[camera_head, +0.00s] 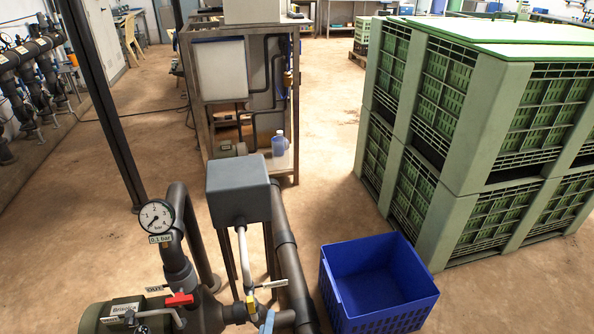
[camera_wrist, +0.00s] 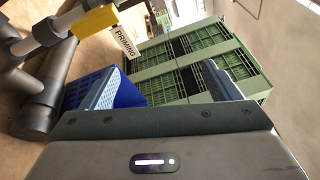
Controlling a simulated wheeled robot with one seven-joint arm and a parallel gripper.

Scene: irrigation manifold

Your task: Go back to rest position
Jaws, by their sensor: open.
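My gripper (camera_wrist: 163,88) shows in the wrist view with its two grey fingers spread wide apart. Nothing is between them; the green crates lie in the background beyond. A pipe with a yellow collar (camera_wrist: 95,21) and a white tag reading PRIMING (camera_wrist: 125,43) is at the upper left of that view, close to the left finger but apart from it in the picture. There the pump (camera_head: 130,316), a red valve handle (camera_head: 180,299), a white-handled valve (camera_head: 270,284) and a pressure gauge (camera_head: 157,216) stand at the bottom.
An empty blue crate (camera_head: 380,287) stands on the floor right of the pipes. Stacked green crates (camera_head: 432,199) fill the right side. A grey box (camera_head: 238,189) tops the pipework, with a metal rack (camera_head: 190,88) behind. A dark post (camera_head: 103,105) rises at left. Floor between is clear.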

